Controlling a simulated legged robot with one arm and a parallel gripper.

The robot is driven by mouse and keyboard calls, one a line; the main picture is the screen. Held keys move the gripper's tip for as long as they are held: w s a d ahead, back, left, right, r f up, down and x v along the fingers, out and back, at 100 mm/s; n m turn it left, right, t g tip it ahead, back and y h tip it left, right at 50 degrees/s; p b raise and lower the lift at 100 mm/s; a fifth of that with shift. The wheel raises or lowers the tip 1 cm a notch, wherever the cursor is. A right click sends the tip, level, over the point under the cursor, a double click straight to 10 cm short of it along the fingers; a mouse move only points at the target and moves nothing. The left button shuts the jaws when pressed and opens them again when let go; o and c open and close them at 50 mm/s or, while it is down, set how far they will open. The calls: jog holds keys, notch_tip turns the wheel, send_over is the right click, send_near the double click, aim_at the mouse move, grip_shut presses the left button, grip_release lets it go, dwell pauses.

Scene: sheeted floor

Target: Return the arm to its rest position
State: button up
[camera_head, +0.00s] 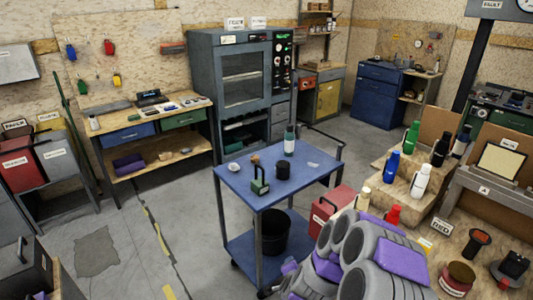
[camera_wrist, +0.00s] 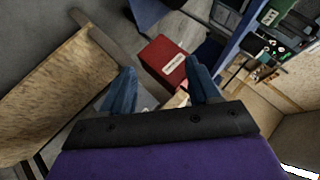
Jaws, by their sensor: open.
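My gripper (camera_wrist: 160,85) shows in the wrist view as two blue fingers standing well apart. It is open, with nothing held between the fingers. My grey and purple arm (camera_head: 370,255) is at the lower middle right of the head view, folded close in front of the body camera. The gripper fingers cannot be made out in the head view.
Several bottles stand on wooden steps (camera_head: 400,190) at right.

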jog(key=s+a+r+n+g+y, duration=0.5)
jog(key=s+r+n, duration=0.3)
jog(key=s+r, duration=0.5)
jog(key=s+d+r+n+g+h, duration=0.1)
jog(key=s+d+r+g, duration=0.1)
jog(key=s, duration=0.7)
jog(key=s+d+r+n+g+h, duration=0.1)
jog(key=s+d+r+g, duration=0.1)
jog(key=s+d+r, duration=0.2)
jog(key=s+d+r+n+g+h, duration=0.2)
jog(key=s+r, duration=0.5)
jog(key=s, duration=0.8)
jog(key=shift+d+r+g, duration=0.25)
jog(key=shift+d+g, duration=0.15)
jog(key=shift+d, duration=0.25)
